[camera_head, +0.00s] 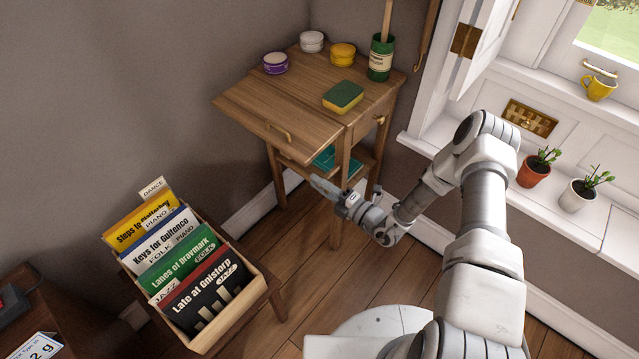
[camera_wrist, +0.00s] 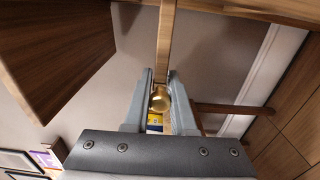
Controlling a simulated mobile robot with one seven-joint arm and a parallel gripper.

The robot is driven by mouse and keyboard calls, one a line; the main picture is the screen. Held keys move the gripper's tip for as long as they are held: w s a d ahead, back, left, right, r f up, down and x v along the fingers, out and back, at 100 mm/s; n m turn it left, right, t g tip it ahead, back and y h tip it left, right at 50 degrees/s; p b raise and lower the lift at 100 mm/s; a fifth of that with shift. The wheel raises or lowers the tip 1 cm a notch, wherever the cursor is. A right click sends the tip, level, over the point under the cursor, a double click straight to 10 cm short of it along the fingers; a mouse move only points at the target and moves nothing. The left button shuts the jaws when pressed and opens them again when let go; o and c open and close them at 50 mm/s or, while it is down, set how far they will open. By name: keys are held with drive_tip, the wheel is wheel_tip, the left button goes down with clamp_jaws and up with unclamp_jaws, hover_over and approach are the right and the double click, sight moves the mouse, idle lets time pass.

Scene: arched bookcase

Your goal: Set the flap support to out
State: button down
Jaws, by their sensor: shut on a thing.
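I cannot tell whether the flap is exactly level. My gripper (camera_head: 320,186) is below the flap beside the table's front leg. The flap's underside (camera_wrist: 60,50) is at upper left there. In the head view the support is hidden.
On the table are a green-yellow sponge (camera_head: 343,96), a green can (camera_head: 381,60) and several small tins. A record crate (camera_head: 235,315) stands at lower left. Potted plants (camera_head: 535,170) are on the sill at right. Floor between crate and table is clear.

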idle(0.4)
drive_tip(key=shift+s+a+p, duration=0.45)
drive_tip(key=shift+s+a, duration=0.35)
drive_tip(key=shift+s, duration=0.25)
drive_tip(key=c, duration=0.8)
unclamp_jaws()
drive_tip(key=shift+o, duration=0.2)
drive_tip(key=p+v, duration=0.3)
drive_tip(key=v, duration=1.4)
drive_tip(key=shift+d, duration=0.2)
drive_tip(key=shift+s, duration=0.15)
